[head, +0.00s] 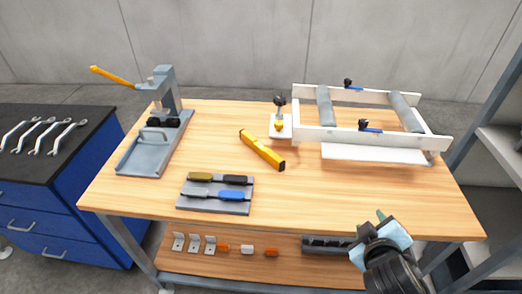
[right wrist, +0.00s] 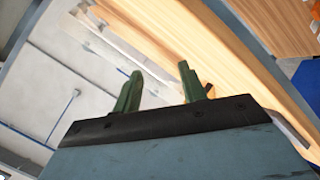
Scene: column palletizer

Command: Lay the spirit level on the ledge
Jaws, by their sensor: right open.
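A yellow spirit level (head: 262,150) with dark ends lies slanted on the wooden table (head: 285,205), near its middle. A roller frame (head: 315,133) with white side rails stands at the back right, and a flat white strip (head: 375,153) runs along its front foot. I cannot tell for sure which surface is the ledge. My right gripper (head: 381,215) is at the table's front right edge, well apart from the spirit level. In the right wrist view its two green fingers (right wrist: 159,82) stand apart with nothing between them. My left gripper is out of view.
A grey press (head: 165,95) with a yellow lever stands at the back left. A grey tool tray (head: 215,207) lies at the front left. A small stand with a black knob (head: 280,102) is beside the frame. A lower shelf (head: 215,265) holds small parts.

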